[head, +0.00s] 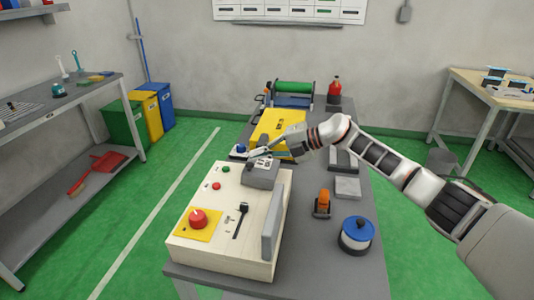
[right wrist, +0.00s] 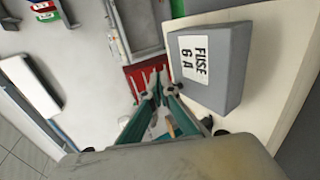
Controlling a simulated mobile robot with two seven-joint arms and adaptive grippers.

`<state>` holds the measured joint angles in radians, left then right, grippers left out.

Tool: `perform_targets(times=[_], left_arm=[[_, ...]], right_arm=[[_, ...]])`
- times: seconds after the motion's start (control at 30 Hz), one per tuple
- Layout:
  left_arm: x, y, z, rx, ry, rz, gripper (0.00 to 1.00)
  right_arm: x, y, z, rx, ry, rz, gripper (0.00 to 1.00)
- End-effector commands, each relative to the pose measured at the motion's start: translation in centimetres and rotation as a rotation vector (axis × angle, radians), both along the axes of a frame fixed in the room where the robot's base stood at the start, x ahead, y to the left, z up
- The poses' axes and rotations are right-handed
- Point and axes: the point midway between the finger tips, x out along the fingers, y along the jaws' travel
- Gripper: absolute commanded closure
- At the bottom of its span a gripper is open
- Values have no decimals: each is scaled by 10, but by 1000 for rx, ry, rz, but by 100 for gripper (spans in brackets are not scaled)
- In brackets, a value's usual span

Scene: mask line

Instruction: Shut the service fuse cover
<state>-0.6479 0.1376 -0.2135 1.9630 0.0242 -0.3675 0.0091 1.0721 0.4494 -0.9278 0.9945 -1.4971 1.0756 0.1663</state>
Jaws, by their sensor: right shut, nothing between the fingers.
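The cream control box (head: 222,245) stands on the near end of the grey bench. A grey block labelled "FUSE 6 A" (head: 259,176) is at its far right corner. It lies label up, and I cannot tell whether it sits fully down. It also shows in the right wrist view (right wrist: 213,88). A grey flap (head: 272,222) stands upright along the box's right side. My right gripper (head: 252,153) is shut and empty just beyond the fuse block. In the right wrist view the fingertips (right wrist: 164,88) are beside the block's left edge, apparently apart from it. My left gripper is not in view.
The box carries a red mushroom button (head: 198,217) on yellow, small buttons and a black switch (head: 240,218). Right of it are an orange tool (head: 322,204) and a blue-topped spool (head: 356,233). A yellow panel (head: 279,131) lies beyond. The bench front right is clear.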

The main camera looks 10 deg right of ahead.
Motion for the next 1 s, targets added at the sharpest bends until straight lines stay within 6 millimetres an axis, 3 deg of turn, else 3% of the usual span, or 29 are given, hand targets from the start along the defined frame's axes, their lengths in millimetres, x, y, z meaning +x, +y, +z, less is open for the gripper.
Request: perform_targets(times=[0.4,1.0], left_arm=[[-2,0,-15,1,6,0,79],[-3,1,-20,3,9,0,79]], right_arm=[[10,24,-21,0,-1,0,100],[12,29,-27,0,0,0,100]])
